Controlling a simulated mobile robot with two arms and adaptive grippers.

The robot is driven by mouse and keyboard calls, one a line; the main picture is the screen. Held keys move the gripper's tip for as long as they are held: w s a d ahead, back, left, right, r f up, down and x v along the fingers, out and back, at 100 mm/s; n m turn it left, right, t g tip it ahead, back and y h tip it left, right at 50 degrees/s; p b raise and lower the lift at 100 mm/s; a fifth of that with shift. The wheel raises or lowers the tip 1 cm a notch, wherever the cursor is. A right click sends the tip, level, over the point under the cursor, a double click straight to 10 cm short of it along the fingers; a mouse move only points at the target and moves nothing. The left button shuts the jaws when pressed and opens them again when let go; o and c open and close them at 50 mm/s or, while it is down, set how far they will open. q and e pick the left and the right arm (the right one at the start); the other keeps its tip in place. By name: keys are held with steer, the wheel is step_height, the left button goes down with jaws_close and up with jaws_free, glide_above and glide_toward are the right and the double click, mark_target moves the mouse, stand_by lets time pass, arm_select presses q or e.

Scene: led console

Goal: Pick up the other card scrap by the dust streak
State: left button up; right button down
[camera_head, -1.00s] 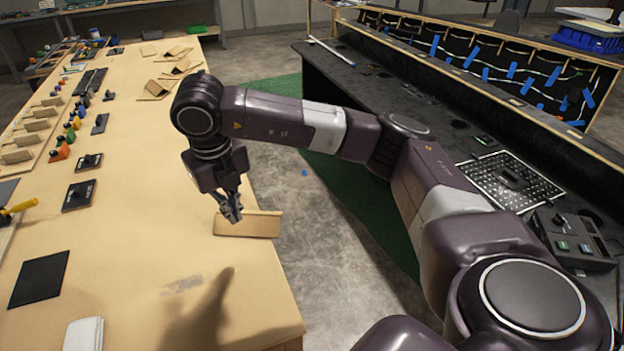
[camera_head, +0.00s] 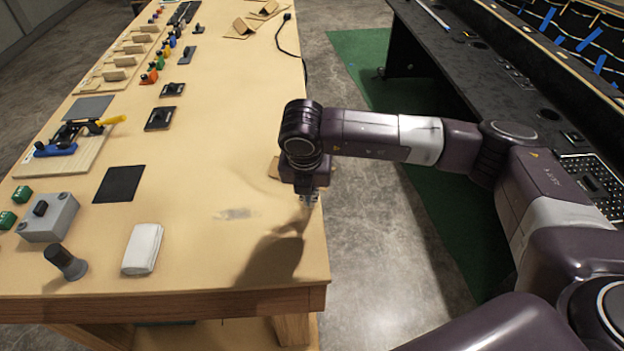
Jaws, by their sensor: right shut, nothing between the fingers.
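The grey dust streak (camera_head: 236,214) lies on the wooden table near its right end. A brown card scrap (camera_head: 274,169) lies just beyond the streak at the table's right edge; my right wrist hides most of it. My right gripper (camera_head: 308,201) points down by that edge, to the right of the streak. It is shut and empty. Its fingertips look nearer to me than the card. My left gripper is not in view.
A folded white cloth (camera_head: 142,248), a black pad (camera_head: 119,184), a grey box (camera_head: 49,218) and a dark knob (camera_head: 65,262) are on the table's left. Folded card pieces (camera_head: 240,28) lie at the far end. The tabletop around the streak is clear.

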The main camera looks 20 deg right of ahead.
steer(key=w+p, duration=0.1)
steer(key=w+d, duration=0.1)
steer(key=w, duration=0.1)
steer(key=shift+d+f+p, duration=0.2)
steer(key=shift+p, duration=0.15)
steer(key=shift+w+d+f, duration=0.15)
steer(key=shift+w+d, duration=0.1)
steer(key=shift+w, duration=0.15)
steer(key=w+b, duration=0.1)
steer(key=w+d+b, duration=0.1)
steer(key=b, duration=0.1)
steer(key=w+d+b, duration=0.1)
steer(key=w+b, duration=0.1)
steer(key=shift+f, duration=0.15)
steer(key=shift+w+d+r, duration=0.2)
steer(key=shift+d, duration=0.05)
steer(key=shift+f, duration=0.1)
